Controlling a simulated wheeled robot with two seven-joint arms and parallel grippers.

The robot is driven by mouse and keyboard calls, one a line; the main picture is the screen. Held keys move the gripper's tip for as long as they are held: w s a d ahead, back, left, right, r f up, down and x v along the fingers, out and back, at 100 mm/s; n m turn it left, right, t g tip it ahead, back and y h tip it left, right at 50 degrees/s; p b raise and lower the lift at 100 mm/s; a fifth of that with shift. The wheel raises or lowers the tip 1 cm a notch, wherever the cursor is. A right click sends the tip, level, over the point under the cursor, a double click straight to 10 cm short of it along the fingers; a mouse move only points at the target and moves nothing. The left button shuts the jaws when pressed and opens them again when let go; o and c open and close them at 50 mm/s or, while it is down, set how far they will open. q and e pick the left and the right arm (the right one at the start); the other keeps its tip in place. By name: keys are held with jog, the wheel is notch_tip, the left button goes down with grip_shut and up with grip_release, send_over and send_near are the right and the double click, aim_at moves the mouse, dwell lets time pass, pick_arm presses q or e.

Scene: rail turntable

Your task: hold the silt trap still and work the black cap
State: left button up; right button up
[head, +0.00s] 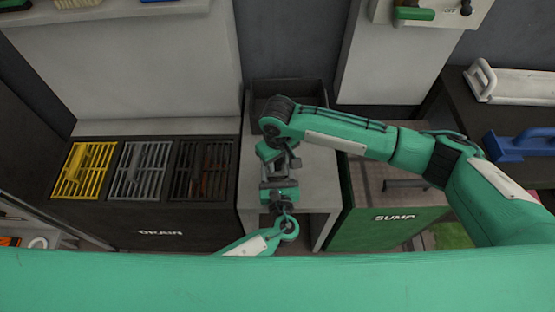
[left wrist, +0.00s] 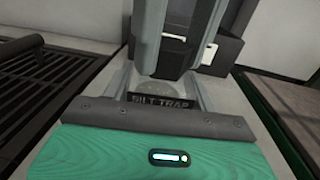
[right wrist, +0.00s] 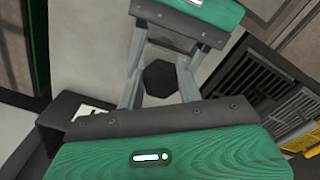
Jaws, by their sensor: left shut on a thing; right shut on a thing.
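The silt trap shows in the left wrist view as a black plate lettered SILT TRAP (left wrist: 162,101), with a pale rounded part behind it. My left gripper (head: 279,183) is shut on the trap from the front; its fingers flank it in the left wrist view. The black cap (right wrist: 160,77) is a dark hexagon in the right wrist view. In the head view the trap and cap are mostly hidden by my grippers.
A black open bin (head: 318,92) stands behind on the grey stand. Left is the drain (head: 150,225) with yellow, grey and dark rusty grates. Right is a green sump box (head: 395,230). A blue-handled tool (head: 520,146) lies on the dark right bench. My two grippers are very close together.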

jog(key=n, duration=0.4)
jog(key=shift+w+d+n, duration=0.15)
jog(key=shift+n, duration=0.85)
jog(key=n, duration=0.3)
jog(key=shift+w, duration=0.1)
jog(key=shift+w+n, duration=0.1)
jog(key=shift+n, duration=1.4)
jog(key=shift+n, duration=0.6)
jog(key=n, duration=0.4)
jog(key=shift+w+f+n, duration=0.1)
jog(key=shift+w+n, duration=0.05)
jog(key=shift+n, duration=0.15)
